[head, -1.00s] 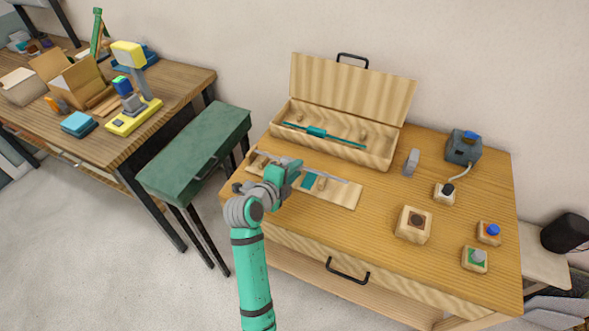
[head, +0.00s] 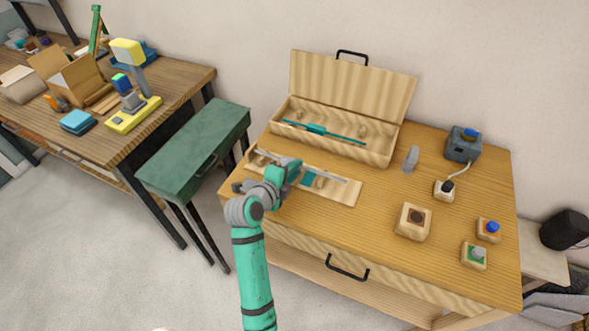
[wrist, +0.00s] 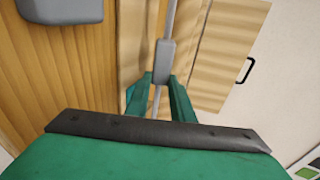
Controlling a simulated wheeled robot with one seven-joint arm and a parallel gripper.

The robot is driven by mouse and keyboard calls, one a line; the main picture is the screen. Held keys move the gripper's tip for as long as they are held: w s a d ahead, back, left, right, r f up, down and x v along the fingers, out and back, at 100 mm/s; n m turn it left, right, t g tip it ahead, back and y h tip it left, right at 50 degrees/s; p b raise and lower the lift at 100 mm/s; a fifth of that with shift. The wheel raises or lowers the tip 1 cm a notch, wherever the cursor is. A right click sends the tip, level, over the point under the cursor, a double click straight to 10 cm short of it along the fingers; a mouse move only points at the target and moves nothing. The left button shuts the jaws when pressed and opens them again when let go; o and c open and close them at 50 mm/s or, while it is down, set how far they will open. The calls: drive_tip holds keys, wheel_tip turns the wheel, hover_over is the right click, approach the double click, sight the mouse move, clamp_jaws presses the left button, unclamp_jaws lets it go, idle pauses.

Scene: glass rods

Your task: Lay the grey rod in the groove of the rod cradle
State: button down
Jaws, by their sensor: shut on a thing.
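The grey rod (head: 335,178) is thin, with a thicker grey sleeve (wrist: 163,62) along it in the wrist view. My gripper (wrist: 160,88) is shut on it; in the head view my gripper (head: 290,174) hides its middle part. The rod cradle (head: 348,195) appears to be the pale wooden board with small wooden supports and a teal patch on the table's left side. The rod runs lengthwise over this board. I cannot tell whether it touches the supports or hangs just above; the groove is not clear.
An open wooden case (head: 375,156) behind the board holds a teal rod (head: 345,137). A grey upright piece (head: 411,159), a grey device (head: 463,145) and several wooden button blocks, including one larger block (head: 413,223), stand to the right. A green stool (head: 190,155) is left.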

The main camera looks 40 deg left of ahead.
drive_tip(key=shift+f, duration=0.3)
drive_tip(key=c, duration=1.5)
unclamp_jaws()
drive_tip(key=shift+o, duration=0.2)
drive_tip(key=v, duration=1)
drive_tip(key=shift+s+d+r, duration=0.1)
drive_tip(key=shift+s+r, duration=0.1)
drive_tip(key=shift+s, duration=0.15)
drive_tip(key=shift+s, duration=0.1)
